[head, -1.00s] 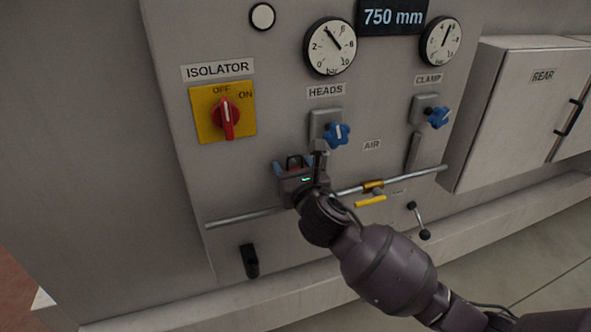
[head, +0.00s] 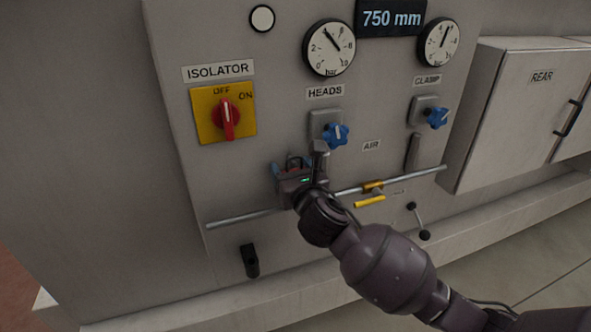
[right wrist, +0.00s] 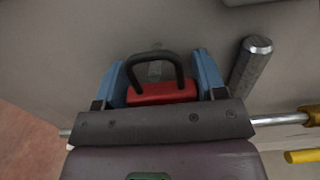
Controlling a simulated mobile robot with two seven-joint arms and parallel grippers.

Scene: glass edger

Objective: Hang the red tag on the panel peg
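The red tag (right wrist: 162,93), a red block with a dark loop on top, sits between the blue fingers of my right gripper (right wrist: 162,84). The fingers meet its sides, and the loop stands up toward the panel. In the head view my right gripper (head: 292,165) is close to the panel, below the HEADS label, and mostly hides the tag. My left gripper is not in view.
A grey lever (right wrist: 250,62) stands just right of the gripper. A blue knob (head: 336,135) is above it. A horizontal rail (head: 245,217) crosses the panel below, with a yellow handle (head: 369,202) to the right. The red isolator switch (head: 227,118) is up left.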

